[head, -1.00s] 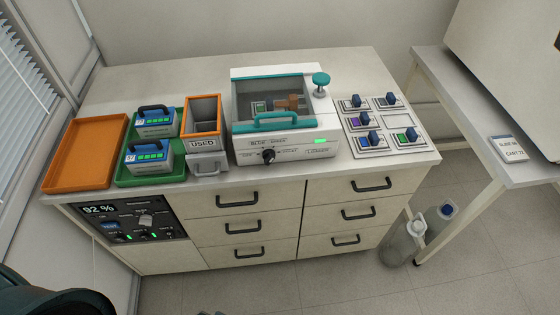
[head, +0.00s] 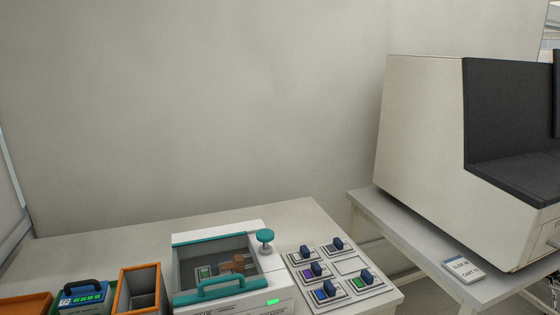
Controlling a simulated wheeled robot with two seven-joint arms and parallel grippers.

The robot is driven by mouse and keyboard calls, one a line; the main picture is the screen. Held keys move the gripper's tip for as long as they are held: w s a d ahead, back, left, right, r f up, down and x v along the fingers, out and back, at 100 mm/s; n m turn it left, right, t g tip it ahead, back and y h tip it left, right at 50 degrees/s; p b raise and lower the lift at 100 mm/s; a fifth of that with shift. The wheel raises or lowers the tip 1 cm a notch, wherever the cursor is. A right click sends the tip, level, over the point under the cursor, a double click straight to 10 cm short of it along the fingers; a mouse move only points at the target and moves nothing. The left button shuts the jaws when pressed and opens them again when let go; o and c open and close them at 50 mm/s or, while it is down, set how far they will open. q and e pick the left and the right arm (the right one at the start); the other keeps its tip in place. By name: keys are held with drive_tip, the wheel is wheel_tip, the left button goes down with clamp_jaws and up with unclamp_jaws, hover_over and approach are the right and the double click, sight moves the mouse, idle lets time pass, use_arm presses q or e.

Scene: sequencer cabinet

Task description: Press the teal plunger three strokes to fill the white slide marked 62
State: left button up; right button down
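The teal plunger (head: 265,237) stands up at the right rear corner of the white loader box (head: 278,285). The box has a teal-edged clear lid with a teal handle (head: 221,287), and the lid is down. Through the lid I see a small piece with a green face (head: 204,272) and a brown block (head: 239,264). A green light shows on the box front. I cannot read a 62 on any slide. Neither gripper is in view.
Several small blocks with blue knobs (head: 336,245) sit on pads right of the box. An orange bin (head: 157,291) and a blue cartridge (head: 80,295) stand left. A side table (head: 487,289) bears a large white machine (head: 424,134) and a sign (head: 464,270). The counter behind the box is clear.

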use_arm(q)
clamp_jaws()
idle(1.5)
